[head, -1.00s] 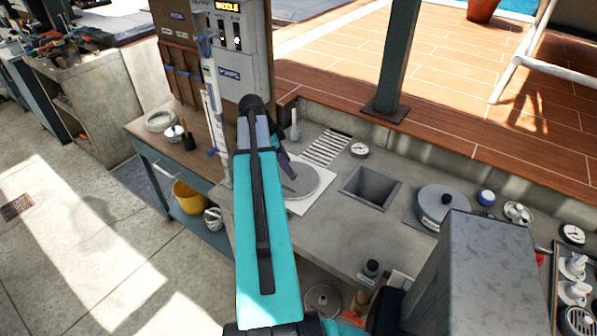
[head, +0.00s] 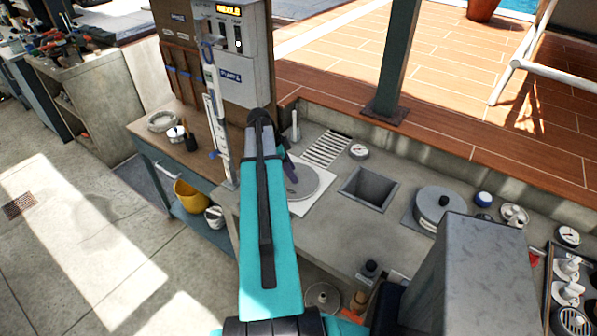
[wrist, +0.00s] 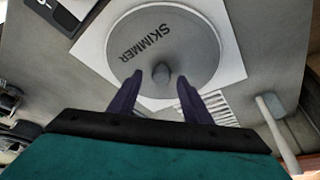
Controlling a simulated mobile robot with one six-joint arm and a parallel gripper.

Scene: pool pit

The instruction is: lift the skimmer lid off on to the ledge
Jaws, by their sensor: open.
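The skimmer lid (wrist: 185,42) is a round grey disc marked SKIMMER, lying flat in a white square plate (wrist: 88,45). In the wrist view its small knob (wrist: 161,73) shows between my fingers. In the head view the lid (head: 307,180) is partly hidden behind my arm. My gripper (wrist: 157,82) is open, its two dark purple fingers on either side of the knob in the picture, apart from it. I cannot tell how far above the lid the fingertips are. Which surface is the ledge is not clear.
A square open pit (head: 368,188) lies right of the lid. A slotted grate (head: 326,149) and a gauge (head: 359,151) are behind. A round grey lid with a black knob (head: 438,204) sits farther right. A white upright cylinder (wrist: 277,125) stands near my gripper. Bare counter (head: 345,235) lies in front.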

